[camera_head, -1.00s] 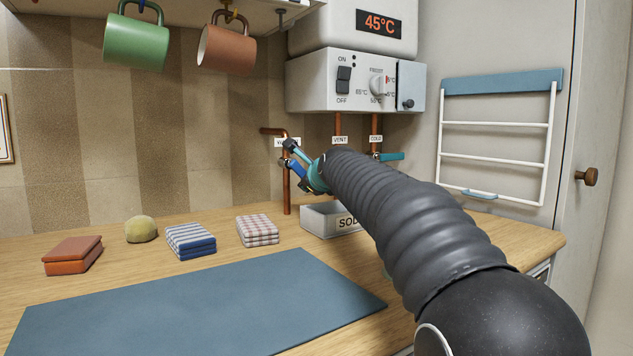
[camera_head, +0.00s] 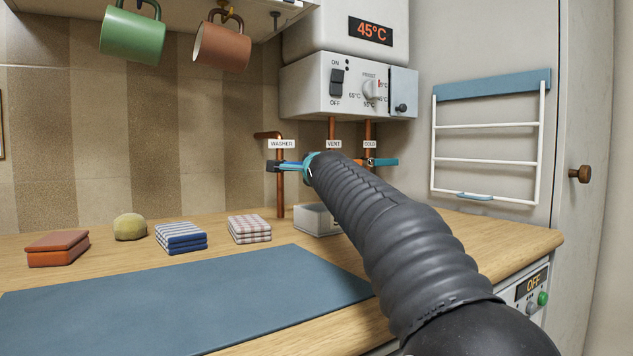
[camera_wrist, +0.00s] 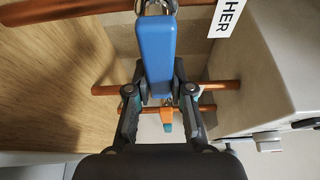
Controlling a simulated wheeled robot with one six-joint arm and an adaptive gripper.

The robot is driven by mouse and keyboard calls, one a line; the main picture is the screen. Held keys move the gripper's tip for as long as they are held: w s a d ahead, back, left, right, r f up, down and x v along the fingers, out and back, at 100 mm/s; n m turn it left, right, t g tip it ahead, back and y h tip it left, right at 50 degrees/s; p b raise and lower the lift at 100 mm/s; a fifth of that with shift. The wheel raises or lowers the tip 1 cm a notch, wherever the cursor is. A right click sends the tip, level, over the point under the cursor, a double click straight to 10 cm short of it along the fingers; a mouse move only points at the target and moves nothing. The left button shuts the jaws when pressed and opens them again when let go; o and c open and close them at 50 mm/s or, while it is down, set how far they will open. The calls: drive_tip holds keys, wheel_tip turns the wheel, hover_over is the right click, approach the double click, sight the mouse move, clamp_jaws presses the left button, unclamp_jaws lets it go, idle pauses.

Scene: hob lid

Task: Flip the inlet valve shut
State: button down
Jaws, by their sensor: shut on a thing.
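The washer pipe (camera_head: 280,197) is copper and comes down the wall under a white WASHER label (camera_head: 282,144). At its valve a blue lever (camera_head: 288,166) sticks out roughly level to the right, across the pipe. My gripper (camera_head: 293,166) is at this lever, its fingers largely hidden by my arm. In the wrist view the blue lever (camera_wrist: 157,50) runs from a metal fitting at the top down between the two dark fingers of my gripper (camera_wrist: 160,80), which are shut on it. Part of the WASHER label (camera_wrist: 228,15) shows beside it.
The cold pipe's teal lever (camera_head: 385,162) is to the right, partly behind my arm. An orange lever (camera_wrist: 166,114) shows beyond my gripper. The heater panel (camera_head: 345,85) hangs above. A white box (camera_head: 318,219) stands below. Folded cloths (camera_head: 181,238) sit left on the counter.

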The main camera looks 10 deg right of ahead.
drive_tip(key=shift+r+n, duration=0.2)
drive_tip(key=shift+n, duration=0.1)
drive_tip(key=c, duration=1)
unclamp_jaws()
drive_tip(key=shift+a, duration=0.1)
drive_tip(key=s, duration=1.2)
drive_tip(key=shift+d, duration=0.4)
drive_tip(key=shift+f, duration=0.1)
